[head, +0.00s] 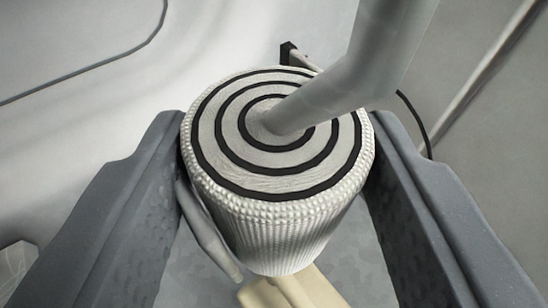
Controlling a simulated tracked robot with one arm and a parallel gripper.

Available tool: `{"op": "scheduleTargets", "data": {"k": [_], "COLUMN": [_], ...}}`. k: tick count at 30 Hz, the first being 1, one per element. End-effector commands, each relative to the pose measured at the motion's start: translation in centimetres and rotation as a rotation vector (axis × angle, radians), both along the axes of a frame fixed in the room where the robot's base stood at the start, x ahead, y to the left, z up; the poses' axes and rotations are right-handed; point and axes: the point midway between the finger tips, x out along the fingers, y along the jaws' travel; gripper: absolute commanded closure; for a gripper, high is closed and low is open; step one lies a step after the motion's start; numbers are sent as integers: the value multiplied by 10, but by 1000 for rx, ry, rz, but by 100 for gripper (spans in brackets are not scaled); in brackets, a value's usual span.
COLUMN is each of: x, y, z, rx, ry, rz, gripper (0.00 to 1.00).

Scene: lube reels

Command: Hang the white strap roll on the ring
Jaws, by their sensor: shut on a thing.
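The white strap roll (285,225) is a ribbed white cylinder with black concentric circles on its upper face. It sits upright and slightly tilted in the middle of the head view. My gripper (276,125) is shut on it, with one grey finger pressing each side. A thick pale grey bar (375,65) comes down from the upper right and its end meets or overlaps the middle of the roll's face; I cannot tell whether it touches. I cannot make out a clear ring, nor tell whether the bar belongs to it. The roll's underside is hidden.
A small black bracket (288,52) shows behind the roll. A black cable (418,120) curves at the right. A beige block (290,291) lies below the roll. A thin grey strip (210,235) hangs beside the left finger. Pale walls or panels fill the background.

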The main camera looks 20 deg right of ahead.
Motion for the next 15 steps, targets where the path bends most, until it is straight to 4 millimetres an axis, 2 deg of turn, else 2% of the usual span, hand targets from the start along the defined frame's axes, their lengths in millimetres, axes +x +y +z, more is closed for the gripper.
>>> {"op": "scheduleTargets", "data": {"k": [15], "x": [34], "y": [10], "z": [0], "rx": [2], "ry": [-1], "rz": [0], "gripper": [82]}}
